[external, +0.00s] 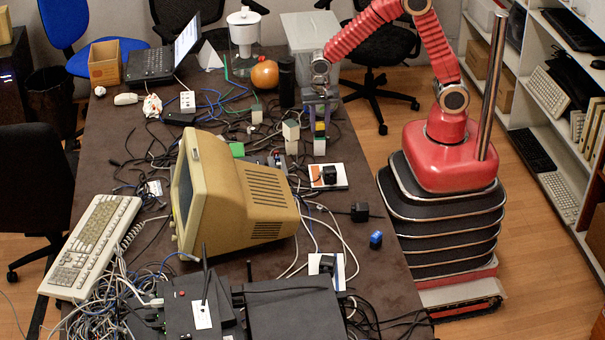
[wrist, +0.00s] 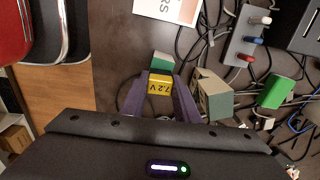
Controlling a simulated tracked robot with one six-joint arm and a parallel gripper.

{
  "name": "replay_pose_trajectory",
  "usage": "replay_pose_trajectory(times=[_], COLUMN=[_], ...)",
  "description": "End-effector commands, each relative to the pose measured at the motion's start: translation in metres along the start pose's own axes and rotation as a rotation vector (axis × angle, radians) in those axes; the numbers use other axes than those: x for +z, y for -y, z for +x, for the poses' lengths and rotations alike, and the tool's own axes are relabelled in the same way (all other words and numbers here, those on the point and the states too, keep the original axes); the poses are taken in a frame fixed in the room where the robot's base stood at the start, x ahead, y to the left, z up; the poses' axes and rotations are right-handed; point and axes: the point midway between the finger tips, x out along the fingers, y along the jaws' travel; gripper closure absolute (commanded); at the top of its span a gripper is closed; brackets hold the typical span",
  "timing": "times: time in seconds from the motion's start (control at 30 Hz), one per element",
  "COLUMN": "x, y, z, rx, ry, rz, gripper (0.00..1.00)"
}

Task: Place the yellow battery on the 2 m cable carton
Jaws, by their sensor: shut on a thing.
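My gripper (external: 320,112) is shut on the yellow battery (wrist: 160,86), marked 7.2 V, at the table's far right part. The battery shows as a small yellow patch (external: 320,126) in the external view. Right below it stands a small pale carton (external: 319,147). In the wrist view a green and white block (wrist: 163,61) shows just past the battery, partly hidden by it. I cannot tell whether the battery touches the carton. Other small pale cartons (external: 291,130) stand to the left; one shows beside the fingers (wrist: 214,101). No length label is readable, so I cannot tell which is 2 m.
Loose cables lie around the cartons. A beige monitor (external: 255,200) stands nearer, left. An orange round object (external: 264,74) and dark cylinder (external: 287,82) stand behind.

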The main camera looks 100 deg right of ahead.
Motion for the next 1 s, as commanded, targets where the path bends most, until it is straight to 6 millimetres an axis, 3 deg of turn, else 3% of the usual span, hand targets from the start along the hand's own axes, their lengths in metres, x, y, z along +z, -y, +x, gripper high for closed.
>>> replay_pose_trajectory(times=[0.23,0.27,0.5,0.8,1.0], x=[0.0,0.0,0.0,0.0,0.0], y=[0.0,0.0,0.0,0.0,0.001], z=[0.002,0.002,0.002,0.0,-0.015], rx=[0.0,0.0,-0.001,-0.001,-0.004], ry=[0.0,0.0,0.0,0.0,-0.001], rz=[0.0,0.0,0.0,0.0,0.0], gripper=[0.96,0.71,0.54,0.53,0.53])
